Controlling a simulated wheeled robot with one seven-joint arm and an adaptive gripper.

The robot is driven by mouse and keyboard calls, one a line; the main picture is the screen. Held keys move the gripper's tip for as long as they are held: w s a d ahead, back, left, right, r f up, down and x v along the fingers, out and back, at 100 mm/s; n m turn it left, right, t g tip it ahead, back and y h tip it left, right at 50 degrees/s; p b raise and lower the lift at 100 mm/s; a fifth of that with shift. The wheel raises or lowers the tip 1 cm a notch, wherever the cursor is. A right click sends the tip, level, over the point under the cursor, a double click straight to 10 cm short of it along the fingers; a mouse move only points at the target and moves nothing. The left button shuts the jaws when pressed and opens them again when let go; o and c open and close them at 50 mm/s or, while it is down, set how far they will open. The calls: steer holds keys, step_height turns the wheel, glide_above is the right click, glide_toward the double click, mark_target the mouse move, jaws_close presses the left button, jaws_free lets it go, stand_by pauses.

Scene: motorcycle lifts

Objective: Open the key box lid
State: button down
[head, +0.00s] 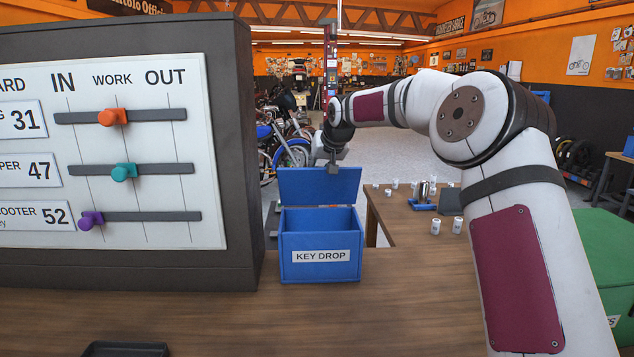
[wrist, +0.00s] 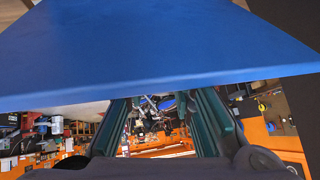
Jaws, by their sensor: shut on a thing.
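The blue key box (head: 320,271) stands on the wooden counter with a white KEY DROP label on its front. Its lid (head: 319,187) is raised, standing about upright at the back of the box, and the inside shows open. My gripper (head: 331,163) is at the lid's upper edge, right of its middle, and shut on it. In the wrist view the lid (wrist: 160,50) fills the upper part as a broad blue sheet. The dark green fingers (wrist: 166,101) reach its edge from below, and their tips are partly hidden by the lid.
A large grey board (head: 242,150) with coloured sliders stands close left of the box. Right of the box, a lower wooden table (head: 400,222) carries several small white cans and a metal container. A dark tray (head: 125,349) lies at the counter's front. The counter before the box is clear.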

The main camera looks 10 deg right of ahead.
steer(key=shift+w+d+f+g+b, duration=0.1)
steer(key=shift+w+g+b, duration=0.05)
steer(key=shift+w+b, duration=0.25)
steer(key=shift+w+d+f+g+b, duration=0.1)
steer(key=shift+w+g+b, duration=0.05)
steer(key=shift+w+b, duration=0.25)
steer(key=w+b, duration=0.2)
steer(key=shift+w+d+f+b, duration=0.1)
steer(key=shift+w+d+b, duration=0.1)
steer(key=shift+d+b, duration=0.2)
steer(key=shift+s+f, duration=0.1)
steer(key=shift+f, duration=0.1)
steer(key=c, duration=1.3)
jaws_free()
steer(key=shift+d, duration=0.1)
steer(key=shift+c, duration=0.2)
steer(key=v, duration=1.2)
steer(key=shift+r, duration=0.3)
